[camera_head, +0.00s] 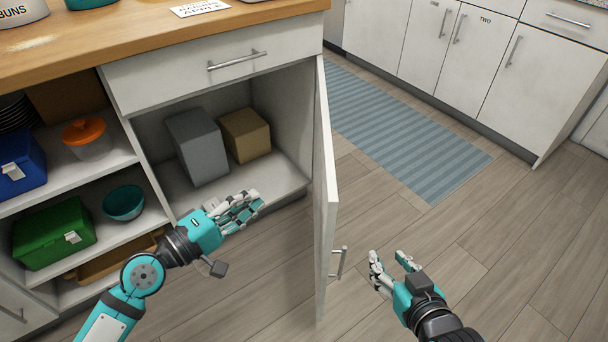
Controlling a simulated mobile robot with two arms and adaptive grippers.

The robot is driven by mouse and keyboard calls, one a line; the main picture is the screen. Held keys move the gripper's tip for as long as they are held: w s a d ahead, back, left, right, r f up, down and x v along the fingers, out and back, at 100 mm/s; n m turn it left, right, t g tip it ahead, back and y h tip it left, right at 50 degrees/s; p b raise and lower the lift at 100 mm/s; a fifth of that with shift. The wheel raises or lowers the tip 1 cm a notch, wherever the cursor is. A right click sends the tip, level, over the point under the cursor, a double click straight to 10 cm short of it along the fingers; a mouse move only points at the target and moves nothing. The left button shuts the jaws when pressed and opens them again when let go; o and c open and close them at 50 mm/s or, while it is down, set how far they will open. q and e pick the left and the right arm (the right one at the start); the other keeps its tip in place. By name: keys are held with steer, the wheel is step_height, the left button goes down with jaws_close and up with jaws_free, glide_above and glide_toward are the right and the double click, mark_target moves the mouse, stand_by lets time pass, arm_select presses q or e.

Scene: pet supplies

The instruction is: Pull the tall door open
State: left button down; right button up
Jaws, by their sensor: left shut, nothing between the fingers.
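The tall white cabinet door (325,195) stands swung open, seen nearly edge-on, and its lower cupboard is uncovered. Its bar handle (339,263) is on the face turned to the right, near the lower free edge. My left gripper (248,206) is shut and empty in front of the cupboard opening, to the left of the door and apart from it in the picture. My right gripper (390,258) is to the right of the handle with its fingers apart. It holds nothing that I can see, and a gap shows between it and the handle.
Inside the cupboard stand a grey box (197,146) and a brown box (245,135). A drawer (170,72) above is closed. Open shelves on the left hold a green box (53,233), a blue box (20,164) and a teal bowl (124,203). A striped rug (400,130) lies on clear floor.

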mark_target(327, 189)
arm_select(q)
steer(key=s+d+x, duration=0.2)
steer(key=x, duration=1)
steer(key=shift+w+d, duration=0.2)
steer(key=shift+d, duration=0.15)
arm_select(e)
steer(key=shift+s+d+f+g, duration=0.35)
steer(key=shift+s+f+g, duration=0.05)
steer(key=shift+f, duration=0.2)
